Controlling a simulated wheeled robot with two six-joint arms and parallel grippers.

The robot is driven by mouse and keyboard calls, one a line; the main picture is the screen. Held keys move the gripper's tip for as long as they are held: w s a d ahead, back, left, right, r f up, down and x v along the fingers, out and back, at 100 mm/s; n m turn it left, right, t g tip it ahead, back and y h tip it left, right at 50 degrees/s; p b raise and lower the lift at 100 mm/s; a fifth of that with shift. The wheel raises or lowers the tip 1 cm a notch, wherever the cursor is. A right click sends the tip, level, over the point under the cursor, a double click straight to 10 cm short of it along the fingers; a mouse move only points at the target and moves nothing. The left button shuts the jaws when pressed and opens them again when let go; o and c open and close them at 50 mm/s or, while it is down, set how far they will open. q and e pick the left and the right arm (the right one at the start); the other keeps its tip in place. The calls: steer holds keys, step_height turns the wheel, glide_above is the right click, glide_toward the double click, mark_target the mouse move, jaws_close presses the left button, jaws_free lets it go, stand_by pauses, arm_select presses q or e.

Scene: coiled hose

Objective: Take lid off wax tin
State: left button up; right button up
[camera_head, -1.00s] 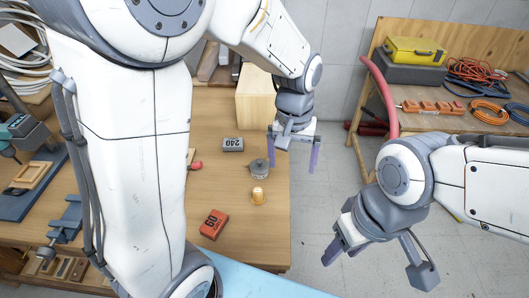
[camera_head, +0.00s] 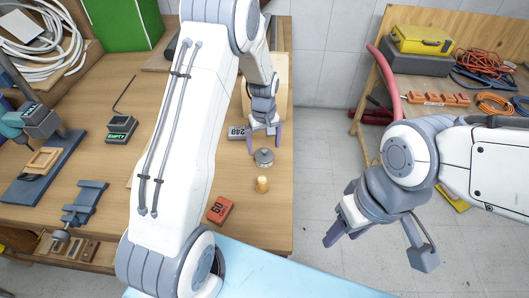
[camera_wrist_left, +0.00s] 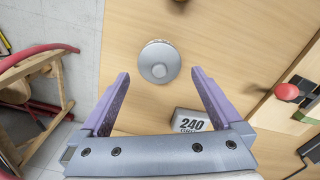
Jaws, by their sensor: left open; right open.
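My left gripper (camera_head: 264,142) is open and empty over the bench, close behind the tin in the head view. In the left wrist view its fingertips (camera_wrist_left: 160,73) are spread, with the lid between and just ahead of them; I see no contact. My right gripper (camera_head: 342,234) is open and empty, out over the floor right of the bench.
A grey "240" block (camera_wrist_left: 193,120) lies beside the left gripper. An amber cylinder (camera_head: 262,184) and an orange "60" block (camera_head: 220,210) stand in front of the tin. A wooden box (camera_head: 282,85) is behind. The bench's right edge is near the tin.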

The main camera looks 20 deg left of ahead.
mark_target(264, 150)
arm_select(q)
steer(key=shift+f+p, duration=0.35)
steer(key=shift+f, duration=1.15)
steer(key=c, duration=1.2)
steer(key=shift+o, duration=0.2)
steer(key=shift+r, duration=0.1)
